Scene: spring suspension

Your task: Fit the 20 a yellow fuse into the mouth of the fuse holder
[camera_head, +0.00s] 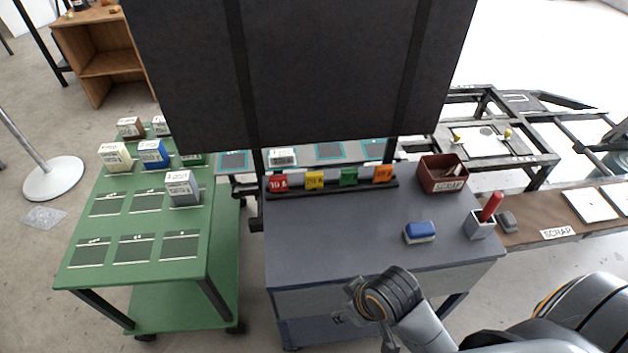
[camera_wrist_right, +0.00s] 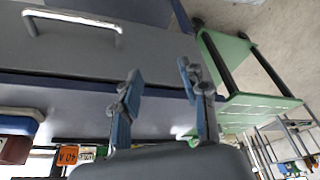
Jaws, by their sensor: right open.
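The yellow 20 A fuse (camera_head: 315,180) stands in a dark rack (camera_head: 335,190) at the back of the blue-grey bench, between a red and a green fuse. I cannot make out the fuse holder with certainty. My right gripper (camera_head: 352,300) is at the bench's front edge, well short of the rack. In the right wrist view its two fingers (camera_wrist_right: 160,72) are spread with nothing between them. The yellow fuse is not clearly visible there. My left gripper is not in view.
The blue-grey bench (camera_head: 320,235) is largely clear in front of the rack. A red scrap bin (camera_head: 442,174), a blue eraser-like block (camera_head: 419,232) and a grey cup (camera_head: 480,224) stand at its right. A green cart (camera_head: 150,220) with boxes is left. A dark panel (camera_head: 300,70) hangs behind.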

